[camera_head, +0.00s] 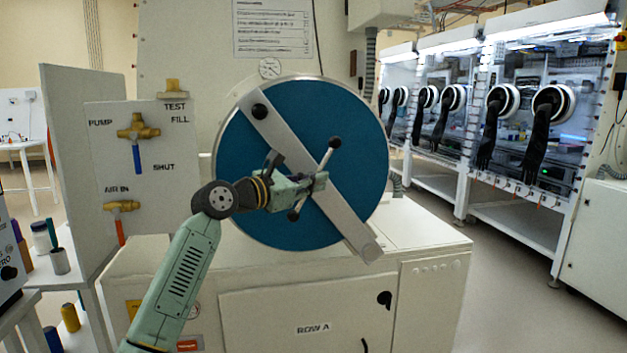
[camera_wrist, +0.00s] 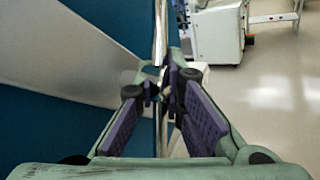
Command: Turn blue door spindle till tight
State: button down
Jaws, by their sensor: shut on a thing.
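The blue door (camera_head: 355,125) is a large round disc on the white chamber, with a flat grey bar (camera_head: 345,225) slanting across it. The spindle's handle, a thin metal rod (camera_head: 326,158) with dark knobs at its ends, crosses near the door's middle and stands tilted. My gripper (camera_head: 318,181) is shut on the spindle handle in front of the bar and hides its hub. In the wrist view the rod (camera_wrist: 161,35) runs upright between the purple-padded fingers (camera_wrist: 160,88). The blue door (camera_wrist: 40,30) and grey bar (camera_wrist: 80,62) lie on the left there.
A valve panel (camera_head: 150,190) with brass valves and a blue lever stands left of the door. Glovebox cabinets (camera_head: 520,100) with black gloves line the right. A side table (camera_head: 95,285) with small containers is at lower left. The floor (camera_head: 500,290) at right is clear.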

jog(key=c, duration=1.9)
grip_release()
jog(key=shift+c, duration=0.2)
jog(key=v, duration=1.2)
jog(key=shift+f, duration=0.1)
